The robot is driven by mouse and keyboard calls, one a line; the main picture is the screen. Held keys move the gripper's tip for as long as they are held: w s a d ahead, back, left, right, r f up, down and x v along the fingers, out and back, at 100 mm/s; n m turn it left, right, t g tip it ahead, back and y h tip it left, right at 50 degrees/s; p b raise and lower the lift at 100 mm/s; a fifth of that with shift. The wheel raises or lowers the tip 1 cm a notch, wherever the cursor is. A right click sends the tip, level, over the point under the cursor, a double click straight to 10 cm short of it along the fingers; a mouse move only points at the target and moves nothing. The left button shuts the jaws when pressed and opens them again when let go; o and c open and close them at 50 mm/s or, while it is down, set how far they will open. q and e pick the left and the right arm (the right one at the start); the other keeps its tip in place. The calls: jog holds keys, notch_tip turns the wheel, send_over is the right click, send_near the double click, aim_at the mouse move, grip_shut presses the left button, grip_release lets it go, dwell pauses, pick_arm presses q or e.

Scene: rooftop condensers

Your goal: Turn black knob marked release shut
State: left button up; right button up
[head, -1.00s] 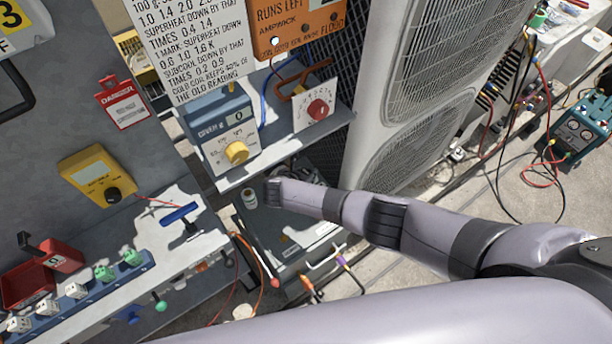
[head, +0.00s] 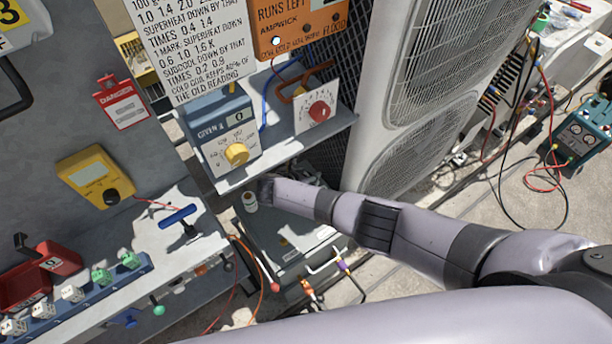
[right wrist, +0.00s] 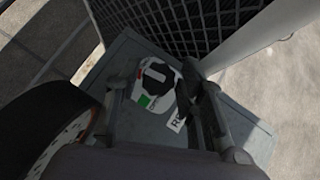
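In the right wrist view a black knob (right wrist: 158,78) sits on a white plate (right wrist: 148,98) with a green patch, a red mark and a partly hidden label starting "R". The plate is on a grey box top (right wrist: 125,58). My right gripper (right wrist: 157,86) is open, with one dark finger on each side of the knob; I cannot tell whether either touches it. In the head view my right arm reaches in from the right, its far end below the shelf; its fingers and the black knob are hidden there. My left gripper is not in view.
Above the arm's end, a shelf (head: 290,150) carries a blue box with a yellow knob (head: 236,154) and a white plate with a red knob (head: 319,111). A tall condenser (head: 420,110) stands close behind. A bench with a blue-handled valve (head: 178,216) is at left.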

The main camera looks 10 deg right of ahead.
jog(key=shift+o, duration=0.8)
jog(key=shift+a, duration=0.1)
